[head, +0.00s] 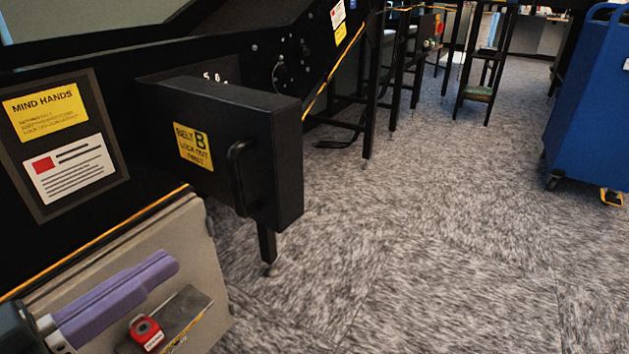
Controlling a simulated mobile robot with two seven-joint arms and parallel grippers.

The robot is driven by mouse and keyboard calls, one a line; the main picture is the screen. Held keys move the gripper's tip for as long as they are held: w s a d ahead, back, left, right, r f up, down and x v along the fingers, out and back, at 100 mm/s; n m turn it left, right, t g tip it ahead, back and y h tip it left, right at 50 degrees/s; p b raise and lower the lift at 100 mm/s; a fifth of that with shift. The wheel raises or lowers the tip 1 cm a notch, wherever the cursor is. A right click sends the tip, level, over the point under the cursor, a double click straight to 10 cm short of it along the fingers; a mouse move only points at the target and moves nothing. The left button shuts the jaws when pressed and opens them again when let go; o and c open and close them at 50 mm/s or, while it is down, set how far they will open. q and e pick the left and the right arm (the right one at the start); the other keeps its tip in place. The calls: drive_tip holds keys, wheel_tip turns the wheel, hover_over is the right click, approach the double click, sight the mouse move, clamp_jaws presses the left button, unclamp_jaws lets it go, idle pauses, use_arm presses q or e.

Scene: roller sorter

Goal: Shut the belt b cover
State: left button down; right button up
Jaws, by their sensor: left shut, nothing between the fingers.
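The belt b cover (234,150) is a black box-shaped panel on the side of the black machine, with a yellow "BELT B" lock-out label and a black bar handle (237,178) near its right edge. It stands out from the machine's side wall, and its right end juts over the floor. White digits show on the wall just behind its top edge. My left gripper (168,265), with purple fingers, is at the lower left. It is shut and empty, below and left of the handle and apart from it in the picture. My right gripper is out of view.
A grey-beige panel (195,250) lies behind my left gripper, with a red tag-like item (147,333) near the fingers. A blue cart (590,110) stands at the right. Black machine legs (372,110) stand beyond the cover. The carpet (430,240) between is clear.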

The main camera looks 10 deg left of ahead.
sight(272, 190)
use_arm(q)
drive_tip(key=b+x, duration=0.4)
drive_tip(key=x, duration=0.8)
drive_tip(key=shift+w+d+f, duration=0.15)
drive_tip(key=shift+w, duration=0.05)
drive_tip(key=shift+w+d, duration=0.25)
drive_tip(key=shift+w, duration=0.3)
